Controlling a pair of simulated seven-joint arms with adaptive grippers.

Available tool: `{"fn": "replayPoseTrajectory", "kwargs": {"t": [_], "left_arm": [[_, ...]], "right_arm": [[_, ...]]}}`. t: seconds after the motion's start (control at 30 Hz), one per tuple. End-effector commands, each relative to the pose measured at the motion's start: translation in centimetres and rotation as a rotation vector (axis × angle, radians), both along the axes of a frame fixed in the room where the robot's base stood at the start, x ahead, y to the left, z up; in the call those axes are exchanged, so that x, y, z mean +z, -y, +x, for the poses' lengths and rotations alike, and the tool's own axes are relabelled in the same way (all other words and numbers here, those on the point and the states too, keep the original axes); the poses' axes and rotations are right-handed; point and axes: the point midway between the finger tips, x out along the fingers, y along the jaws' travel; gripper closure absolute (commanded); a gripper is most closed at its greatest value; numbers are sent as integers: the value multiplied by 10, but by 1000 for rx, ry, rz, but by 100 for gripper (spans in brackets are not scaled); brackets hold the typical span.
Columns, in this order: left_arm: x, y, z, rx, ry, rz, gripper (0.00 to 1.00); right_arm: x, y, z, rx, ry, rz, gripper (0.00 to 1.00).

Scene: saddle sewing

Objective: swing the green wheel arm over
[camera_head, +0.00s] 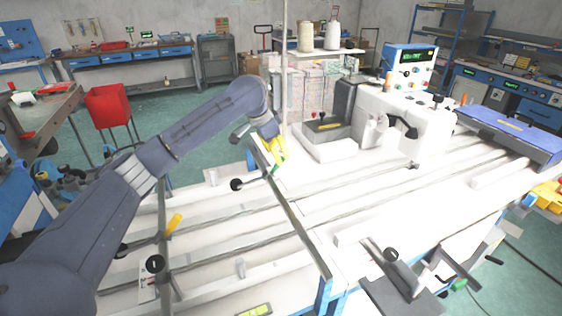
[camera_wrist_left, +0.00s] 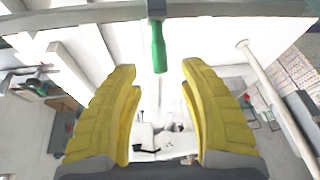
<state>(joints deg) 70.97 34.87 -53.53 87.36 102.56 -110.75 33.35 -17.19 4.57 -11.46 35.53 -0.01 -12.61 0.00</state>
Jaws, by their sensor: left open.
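The green handle (camera_wrist_left: 159,48) of the wheel arm hangs from a grey bar in the left wrist view. It lies between and just beyond the two yellow fingertips, with gaps on both sides. My left gripper (camera_wrist_left: 157,75) is open and empty. In the head view my left gripper (camera_head: 275,150) is at the end of my arm, above the far end of a long metal bar on the white table. The handle is mostly hidden there behind the fingers. My right gripper is not in view.
The white sewing machine (camera_head: 405,120) stands to the right of my left gripper, with a blue control box (camera_head: 410,68) behind it. The long metal bar (camera_head: 295,215) runs across the table (camera_head: 225,225). Black knobs (camera_head: 237,184) and a yellow handle (camera_head: 173,224) stand up at the left.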

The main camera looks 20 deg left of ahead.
Motion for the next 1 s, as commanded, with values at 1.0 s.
{"fn": "replayPoseTrajectory", "kwargs": {"t": [1.0], "left_arm": [[-46,10,17,1,0,0,72]], "right_arm": [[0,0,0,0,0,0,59]]}}
